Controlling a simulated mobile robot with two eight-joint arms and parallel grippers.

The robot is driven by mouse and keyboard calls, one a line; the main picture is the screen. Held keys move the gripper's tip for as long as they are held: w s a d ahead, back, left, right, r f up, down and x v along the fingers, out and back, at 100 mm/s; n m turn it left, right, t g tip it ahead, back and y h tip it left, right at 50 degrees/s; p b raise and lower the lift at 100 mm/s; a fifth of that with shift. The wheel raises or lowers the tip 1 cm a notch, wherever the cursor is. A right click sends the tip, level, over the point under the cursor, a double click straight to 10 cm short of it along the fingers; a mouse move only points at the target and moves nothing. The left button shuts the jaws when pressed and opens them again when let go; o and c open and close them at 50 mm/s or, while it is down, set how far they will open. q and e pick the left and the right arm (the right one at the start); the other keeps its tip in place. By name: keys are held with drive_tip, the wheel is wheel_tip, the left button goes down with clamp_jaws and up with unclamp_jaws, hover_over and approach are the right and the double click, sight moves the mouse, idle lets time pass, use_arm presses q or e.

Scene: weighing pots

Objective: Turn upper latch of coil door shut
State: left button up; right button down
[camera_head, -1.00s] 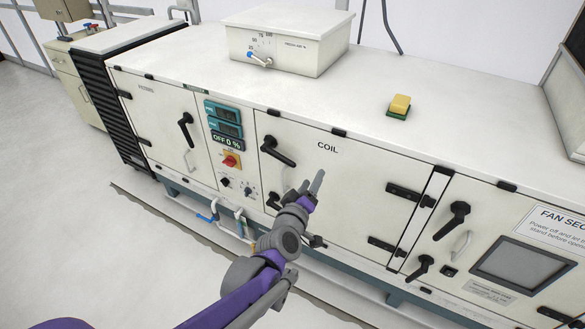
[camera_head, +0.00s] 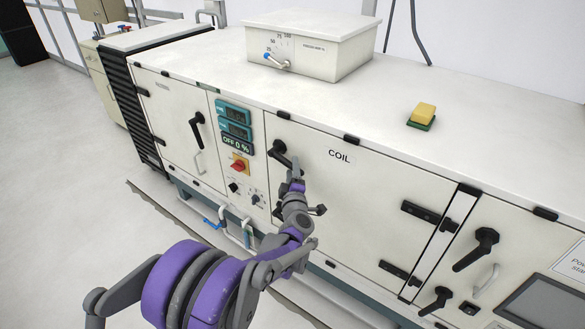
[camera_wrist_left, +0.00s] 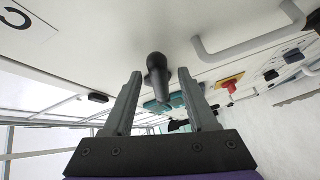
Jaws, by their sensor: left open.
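The coil door (camera_head: 375,185) is a white panel marked COIL, and it looks flush with the cabinet. Its upper latch (camera_head: 280,148) is a black lever near the door's top left corner, slanting down to the right. My left gripper (camera_head: 296,172) is at the lever's lower end and hides part of it. In the left wrist view my left gripper (camera_wrist_left: 160,88) is open, and the black latch lever (camera_wrist_left: 157,72) shows between its fingertips with gaps on both sides. I cannot tell whether a finger touches it. The door's lower left part is mostly hidden by my arm. My right gripper is out of view.
A control panel with a red switch (camera_head: 240,165) lies left of the coil door. A pale bar handle (camera_wrist_left: 250,35) is close by in the left wrist view. A yellow-green sponge (camera_head: 422,116) and a white box (camera_head: 310,45) sit on top. Floor at left is free.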

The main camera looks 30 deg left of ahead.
use_arm(q)
drive_tip(key=shift+x, duration=0.9)
clamp_jaws()
idle(0.8)
